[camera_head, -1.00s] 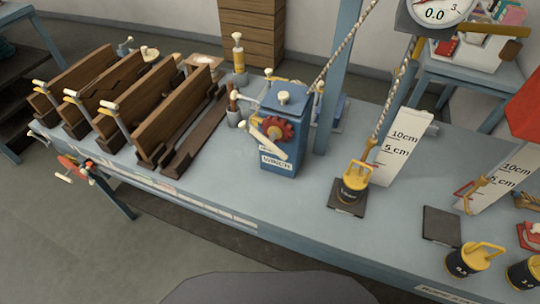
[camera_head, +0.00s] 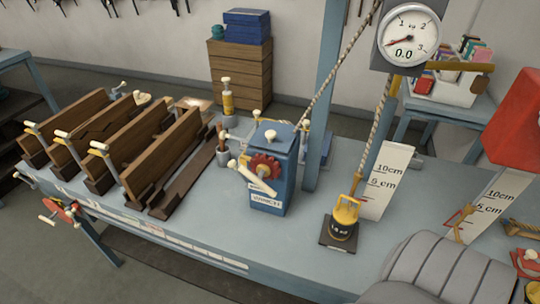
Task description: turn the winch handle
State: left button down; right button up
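The blue winch box (camera_head: 274,168) stands on the blue-grey workbench, with a label reading "WINCH" on its front. A red ratchet wheel (camera_head: 264,165) sits on its face, and the cream winch handle (camera_head: 252,178) slants across it from upper left to lower right. A rope (camera_head: 340,65) runs from the winch up past the blue post. Another rope hangs down to a black weight with a yellow hook (camera_head: 344,220), which rests on a dark pad. A large grey ribbed shape, probably part of my arm, fills the lower right. Neither gripper's fingers are in view.
Wooden boards in clamps (camera_head: 160,155) stand on the left of the bench. A dial scale (camera_head: 406,38) reading 0.0 hangs above the weight. A white height card (camera_head: 388,180) stands behind the weight. Bare bench top lies in front of the winch.

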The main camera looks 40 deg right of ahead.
aim_at(265, 166)
jog(key=k, duration=0.8)
jog(key=z, duration=1.25)
jog(key=i, duration=0.5)
jog(key=z, duration=0.05)
